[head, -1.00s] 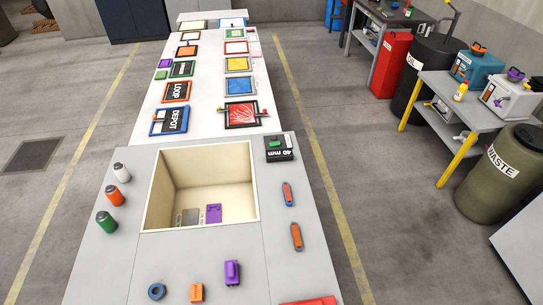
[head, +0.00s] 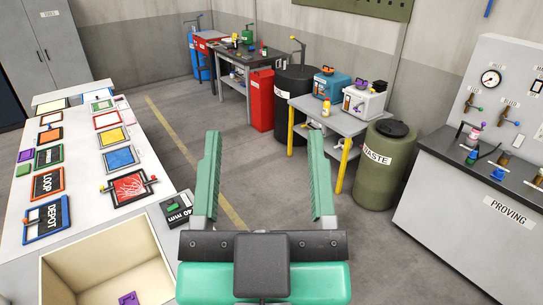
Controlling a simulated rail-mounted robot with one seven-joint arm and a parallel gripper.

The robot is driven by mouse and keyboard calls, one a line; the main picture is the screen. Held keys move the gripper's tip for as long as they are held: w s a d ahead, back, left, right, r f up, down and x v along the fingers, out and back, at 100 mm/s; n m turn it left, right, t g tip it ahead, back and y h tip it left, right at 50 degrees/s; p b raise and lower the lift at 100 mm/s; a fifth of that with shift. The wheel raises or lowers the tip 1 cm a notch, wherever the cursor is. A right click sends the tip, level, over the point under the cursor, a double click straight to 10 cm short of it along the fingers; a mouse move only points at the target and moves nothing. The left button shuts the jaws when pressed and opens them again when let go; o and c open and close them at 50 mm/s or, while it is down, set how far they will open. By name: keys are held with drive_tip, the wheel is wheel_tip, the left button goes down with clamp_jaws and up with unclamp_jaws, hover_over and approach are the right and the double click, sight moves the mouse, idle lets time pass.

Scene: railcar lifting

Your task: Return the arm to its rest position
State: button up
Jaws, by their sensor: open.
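My gripper (head: 264,180) shows at the bottom middle of the head view. Its two green fingers stand wide apart with only floor and a yellow line visible between them, so it is open and empty. The black palm block and green body sit below the fingers. The gripper appears right of the long table (head: 72,205) and touches nothing that I can see. It hides part of the table's near right side.
A recessed bin (head: 90,250) holds a purple piece (head: 128,298). Coloured frames and the DEPOT plate (head: 47,221) lie beyond. At right are a WASTE drum (head: 388,170), a grey side table (head: 335,120) and the PROVING bench (head: 470,180). Open floor lies between.

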wheel_tip(320, 180, up, 6)
drive_tip(key=s+p, duration=0.2)
drive_tip(key=p, duration=0.1)
drive_tip(key=shift+d+t+p, duration=0.3)
drive_tip(key=shift+d+t, duration=0.1)
idle(0.7)
